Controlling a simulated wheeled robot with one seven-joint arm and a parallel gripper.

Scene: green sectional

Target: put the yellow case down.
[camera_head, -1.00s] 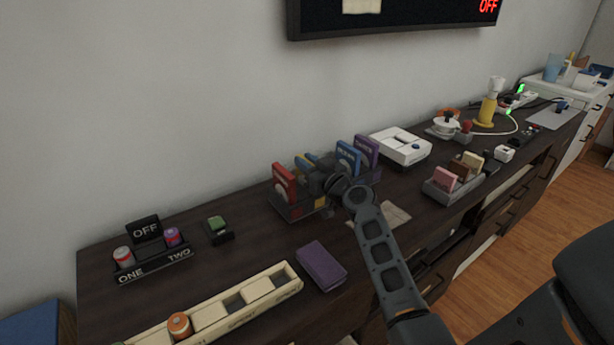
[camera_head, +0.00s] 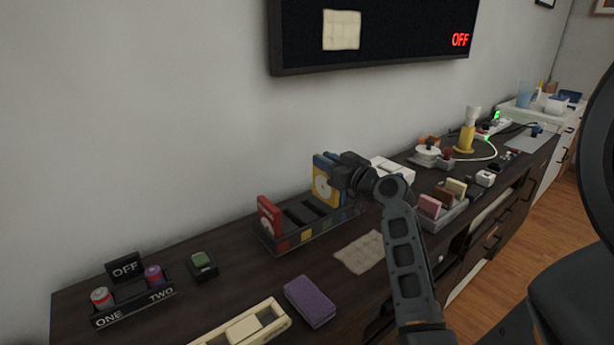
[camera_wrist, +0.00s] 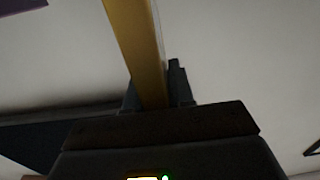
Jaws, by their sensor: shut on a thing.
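The yellow case (camera_head: 325,190) is in my gripper (camera_head: 350,178), upright above the right part of the dark slotted rack (camera_head: 268,243). A round pale label shows on its face. In the wrist view the yellow case (camera_wrist: 138,45) runs up from between the fingers of my gripper (camera_wrist: 155,97), which are shut on it. A red case (camera_head: 268,217) stands in the rack's left end. The dark slots beside it look empty. A blue case (camera_head: 327,159) shows partly behind the yellow one. My gripper and arm hide the rack's right end.
A purple box (camera_head: 310,302) and a cream tray (camera_head: 245,328) lie in front on the dark cabinet top. A beige cloth (camera_head: 359,254) lies right of the rack. The battery holder (camera_head: 135,300) stands left. A screen (camera_head: 400,35) hangs above.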

